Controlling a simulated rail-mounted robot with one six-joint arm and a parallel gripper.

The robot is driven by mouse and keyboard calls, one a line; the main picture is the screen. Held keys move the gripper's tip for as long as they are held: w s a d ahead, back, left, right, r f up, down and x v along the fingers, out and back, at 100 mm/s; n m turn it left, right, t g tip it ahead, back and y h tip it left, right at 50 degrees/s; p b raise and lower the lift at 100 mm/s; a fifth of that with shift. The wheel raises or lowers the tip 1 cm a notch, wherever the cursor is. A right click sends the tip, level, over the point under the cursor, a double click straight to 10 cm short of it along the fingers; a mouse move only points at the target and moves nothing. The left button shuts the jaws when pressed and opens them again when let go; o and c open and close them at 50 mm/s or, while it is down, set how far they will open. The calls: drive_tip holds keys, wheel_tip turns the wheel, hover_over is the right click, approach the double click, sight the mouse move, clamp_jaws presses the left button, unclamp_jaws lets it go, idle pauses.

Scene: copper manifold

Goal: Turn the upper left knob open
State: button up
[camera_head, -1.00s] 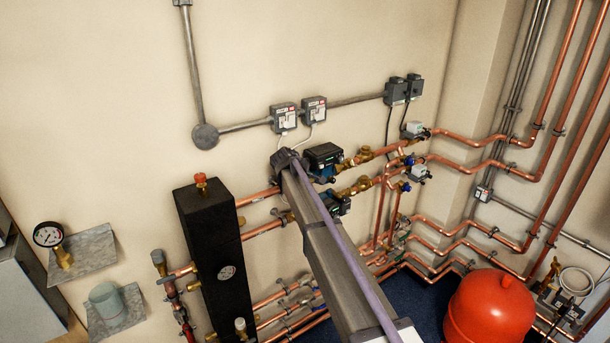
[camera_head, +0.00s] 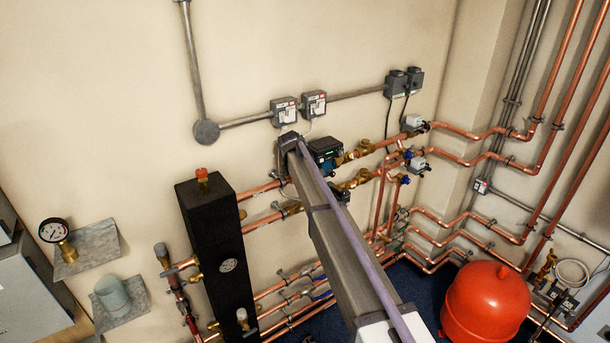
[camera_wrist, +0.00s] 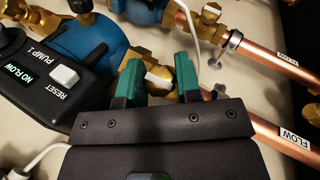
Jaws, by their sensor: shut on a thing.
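My gripper (camera_wrist: 158,74) has two green-padded fingers, one on each side of a small brass valve knob (camera_wrist: 159,80) with a pale face. The fingers are closed on it; the exact contact is partly hidden by the gripper body. The knob sits on brass fittings between the blue pump and the copper pipe marked FLOW. In the head view the end of my arm reaches the wall just left of the upper pump (camera_head: 325,150), and hides the knob and fingertips there.
In the wrist view, the black PUMP 1 box (camera_wrist: 45,75) with its NO FLOW display is close at left. The FLOW pipe (camera_wrist: 268,130) runs at right. A black column (camera_head: 213,255) stands left of my arm, and a red tank (camera_head: 487,303) at lower right.

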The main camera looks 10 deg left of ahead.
drive_tip(key=o, duration=0.9)
drive_tip(key=p+v, duration=0.9)
drive_tip(key=v, duration=0.2)
drive_tip(key=shift+f+p, duration=0.1)
drive_tip(key=shift+p, duration=0.25)
drive_tip(key=shift+s+d+f+m+g+y+b, duration=0.6)
drive_tip(key=shift+s+d+f+m+b, duration=1.4)
drive_tip(key=shift+s+d+f+b, duration=3.75)
drive_tip(key=shift+s+d+f+m+g+y+b, duration=0.35)
drive_tip(key=shift+s+d+f+m+g+b, duration=1.05)
drive_tip(key=shift+s+d, duration=5)
drive_tip(key=shift+s+d+f+m+g+y+b, duration=0.35)
drive_tip(key=shift+s+d+f+m+b, duration=3)
drive_tip(key=shift+s, duration=6.2)
